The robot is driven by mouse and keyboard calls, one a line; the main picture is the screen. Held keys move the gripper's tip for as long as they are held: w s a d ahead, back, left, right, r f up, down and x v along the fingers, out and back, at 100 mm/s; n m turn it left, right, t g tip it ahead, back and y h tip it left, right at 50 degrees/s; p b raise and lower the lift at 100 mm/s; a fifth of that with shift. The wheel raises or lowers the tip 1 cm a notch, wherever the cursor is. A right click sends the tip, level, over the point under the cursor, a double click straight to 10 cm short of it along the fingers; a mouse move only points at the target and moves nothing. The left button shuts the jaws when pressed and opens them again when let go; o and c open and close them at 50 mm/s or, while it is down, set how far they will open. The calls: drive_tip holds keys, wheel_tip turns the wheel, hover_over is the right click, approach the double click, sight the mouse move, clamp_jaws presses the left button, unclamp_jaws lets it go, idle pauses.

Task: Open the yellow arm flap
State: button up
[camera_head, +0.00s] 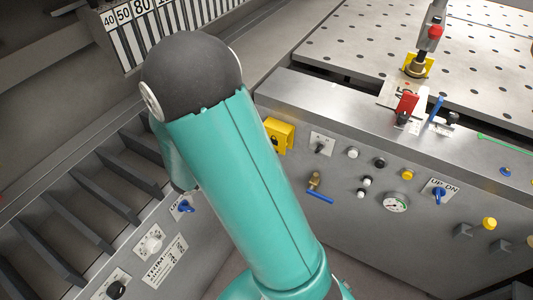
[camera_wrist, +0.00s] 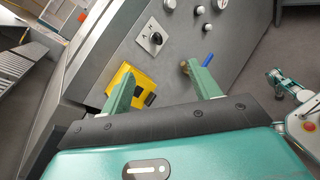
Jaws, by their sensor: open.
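The yellow arm flap (camera_head: 284,137) is a small yellow box-like piece on the left end of the grey control panel in the head view, partly hidden by my arm. In the wrist view the yellow flap (camera_wrist: 116,78) lies behind my left finger, which covers part of it; dark patches show beside that finger. My gripper (camera_wrist: 160,68) is open, its two green fingers wide apart with nothing between them. I cannot tell whether the left finger touches the flap. The gripper is hidden behind my arm in the head view.
The panel carries a black switch (camera_head: 320,146), a brass valve with a blue handle (camera_head: 319,195), a gauge (camera_head: 396,202) and several knobs. The perforated table (camera_head: 350,42) is behind. Dark slats (camera_head: 80,182) and a numbered rack (camera_head: 128,30) stand left.

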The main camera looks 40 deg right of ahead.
drive_tip(key=w+d+f+n+t+h, duration=0.1)
drive_tip(key=w+f+n+t+h, duration=0.25)
drive_tip(key=f+n, duration=0.3)
drive_tip(key=n+t, duration=0.5)
drive_tip(key=t, duration=0.1)
approach(274, 141)
drive_tip(key=w+d+f, duration=0.2)
drive_tip(key=d+f, duration=0.2)
drive_tip(key=d, duration=0.2)
drive_tip(key=shift+w+y, duration=0.15)
drive_tip(key=shift+y, duration=0.2)
drive_tip(key=shift+d+g, duration=0.15)
drive_tip(key=shift+g, duration=0.1)
clamp_jaws()
